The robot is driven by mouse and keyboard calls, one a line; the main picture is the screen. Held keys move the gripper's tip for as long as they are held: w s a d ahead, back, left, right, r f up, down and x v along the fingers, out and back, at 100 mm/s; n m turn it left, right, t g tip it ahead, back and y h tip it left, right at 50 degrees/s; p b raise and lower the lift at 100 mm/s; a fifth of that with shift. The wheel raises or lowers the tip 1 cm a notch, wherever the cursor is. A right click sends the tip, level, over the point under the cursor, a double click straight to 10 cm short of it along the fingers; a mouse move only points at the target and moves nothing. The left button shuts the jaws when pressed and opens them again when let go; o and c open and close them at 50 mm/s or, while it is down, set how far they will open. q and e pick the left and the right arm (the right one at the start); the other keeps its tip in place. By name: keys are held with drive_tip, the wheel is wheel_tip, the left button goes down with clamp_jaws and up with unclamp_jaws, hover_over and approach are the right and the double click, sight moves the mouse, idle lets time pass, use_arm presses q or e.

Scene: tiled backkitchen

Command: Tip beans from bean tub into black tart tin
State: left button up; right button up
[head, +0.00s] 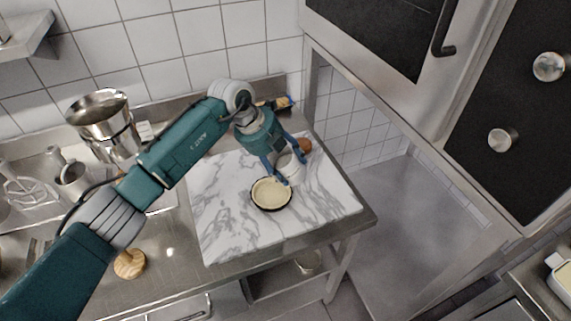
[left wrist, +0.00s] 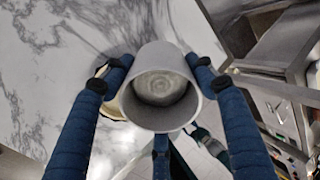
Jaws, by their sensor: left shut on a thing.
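The black tart tin (head: 271,194) lies flat on the marble board, with a cream-coloured, crust-like lining inside. My left gripper (head: 287,172) is shut on the pale bean tub (head: 292,168), just above and beside the tin's upper right edge. That end shows rings around a recessed centre and no beans. Part of the tin (left wrist: 112,106) shows behind the left finger. I cannot make out loose beans in either view. My right gripper is out of view.
The marble board (head: 225,225) covers the right end of the steel counter, with free room left of the tin. A brown round object (head: 304,145) lies beyond the gripper. Metal pots (head: 103,115) stand at the left. A wooden piece (head: 129,264) lies near the front.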

use_arm(q)
drive_tip(key=shift+d+f+h+b, duration=0.2)
drive_tip(key=shift+h+b, duration=0.15)
drive_tip(key=shift+h, duration=0.05)
drive_tip(key=shift+f, duration=0.1)
drive_tip(key=shift+f+t+h+b, duration=0.15)
drive_tip(key=shift+t+h+b, duration=0.25)
drive_tip(key=shift+b, duration=0.45)
drive_tip(key=shift+f+h+b, duration=0.2)
drive_tip(key=shift+h+b, duration=0.3)
drive_tip(key=shift+b, duration=0.25)
drive_tip(key=shift+d+f+h+b, duration=0.1)
drive_tip(key=shift+f+h+b, duration=0.15)
drive_tip(key=shift+h+b, duration=0.65)
use_arm(e)
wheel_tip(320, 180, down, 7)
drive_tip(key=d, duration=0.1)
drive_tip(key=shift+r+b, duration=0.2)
drive_tip(key=shift+b, duration=0.1)
use_arm(q)
drive_tip(key=shift+f+t+h+b, duration=0.25)
drive_tip(key=shift+t+h+b, duration=0.45)
drive_tip(key=shift+b, duration=2.15)
drive_tip(key=shift+a+r+h+b, duration=0.2)
drive_tip(key=shift+h+b, duration=1)
drive_tip(key=shift+b, duration=0.75)
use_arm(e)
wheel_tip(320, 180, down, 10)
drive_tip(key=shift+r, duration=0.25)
